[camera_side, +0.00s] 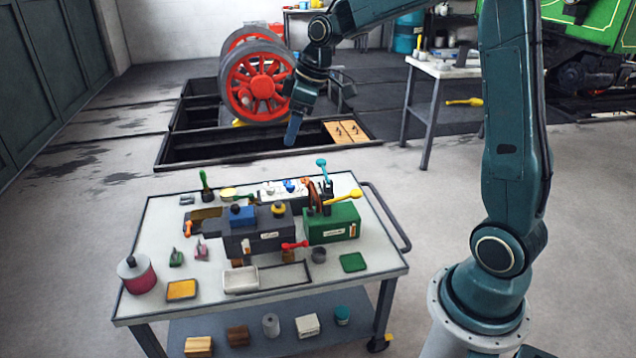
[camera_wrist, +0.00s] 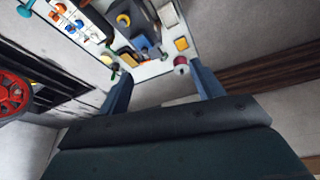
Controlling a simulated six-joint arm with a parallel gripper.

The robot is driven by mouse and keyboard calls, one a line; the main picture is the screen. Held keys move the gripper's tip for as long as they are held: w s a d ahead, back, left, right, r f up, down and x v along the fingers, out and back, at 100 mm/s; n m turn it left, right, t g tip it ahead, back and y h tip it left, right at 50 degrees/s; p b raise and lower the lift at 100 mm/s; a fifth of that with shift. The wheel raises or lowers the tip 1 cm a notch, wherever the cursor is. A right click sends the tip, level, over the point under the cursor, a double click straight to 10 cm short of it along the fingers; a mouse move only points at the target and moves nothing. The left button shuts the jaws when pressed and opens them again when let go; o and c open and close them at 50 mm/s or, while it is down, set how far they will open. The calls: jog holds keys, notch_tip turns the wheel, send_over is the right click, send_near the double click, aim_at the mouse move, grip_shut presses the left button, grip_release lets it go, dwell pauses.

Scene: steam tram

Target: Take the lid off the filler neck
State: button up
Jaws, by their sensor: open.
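My gripper (camera_side: 293,130) hangs above and behind the tool cart, its blue fingers apart and empty. In the wrist view the fingers (camera_wrist: 163,90) are spread wide with nothing between them. On the cart a dark grey block (camera_side: 258,236) carries a blue piece (camera_side: 242,214) and a round yellow cap (camera_side: 278,208) on top. A pink-red tin (camera_side: 137,278) with a grey top stands at the cart's left front corner; it also shows in the wrist view (camera_wrist: 181,62). I cannot tell for sure which piece is the filler neck or its lid.
The cart top (camera_side: 215,310) also holds a green box (camera_side: 333,225) with upright levers behind it, a yellow tray (camera_side: 182,290), a white tray (camera_side: 240,280) and a green pad (camera_side: 353,262). Red wheels (camera_side: 258,85) stand over a floor pit behind. A side table (camera_side: 445,70) stands right.

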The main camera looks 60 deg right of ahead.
jog(key=w+d+f+n+y, duration=0.1)
jog(key=w+d+f, duration=0.3)
jog(key=f, duration=0.5)
jog(key=w+d+f+n+y, duration=0.1)
jog(key=w+d+f, duration=0.3)
jog(key=d+f, duration=0.4)
jog(key=shift+w+d+f+n, duration=0.4)
jog(key=shift+f+n, duration=0.2)
jog(key=shift+f, duration=0.35)
jog(key=shift+f, duration=0.1)
send_near(278, 207)
jog(key=shift+x, duration=1.15)
jog(key=shift+w, duration=0.1)
jog(key=shift+x, duration=2.55)
jog(key=c, duration=1)
